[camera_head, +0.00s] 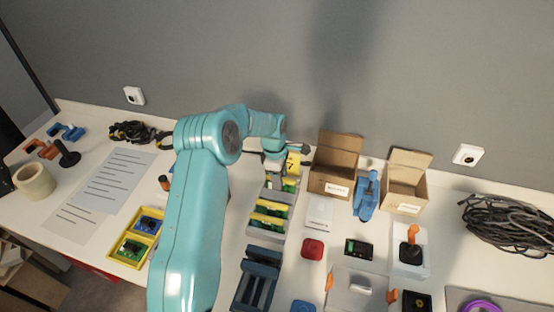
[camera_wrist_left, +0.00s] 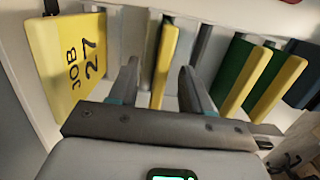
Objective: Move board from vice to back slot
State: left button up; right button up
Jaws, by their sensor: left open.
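My left gripper (camera_head: 290,153) is over the back end of a grey slotted rack (camera_head: 264,233). In the left wrist view its two fingers (camera_wrist_left: 158,70) are apart, one on each side of a yellow-edged board (camera_wrist_left: 161,66) standing upright in a slot near the yellow "JOB 27" card (camera_wrist_left: 75,62). I cannot tell whether either finger touches the board. Two green boards with yellow edges (camera_wrist_left: 247,80) stand further along the rack. My right gripper is not in view.
A dark blue slotted frame (camera_head: 257,279) stands in front of the rack. Open cartons (camera_head: 334,178) (camera_head: 404,190) stand at the back right. A red piece (camera_head: 312,249), a joystick box (camera_head: 410,259) and a yellow tray (camera_head: 137,247) lie around. A black cable coil (camera_head: 508,224) is far right.

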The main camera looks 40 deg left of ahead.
pick_arm(q)
notch_tip(320, 180, up, 14)
jog(key=a+b, duration=0.1)
jog(key=shift+s+a+r, duration=0.15)
jog(key=shift+s+a, duration=0.1)
jog(key=shift+s, duration=0.2)
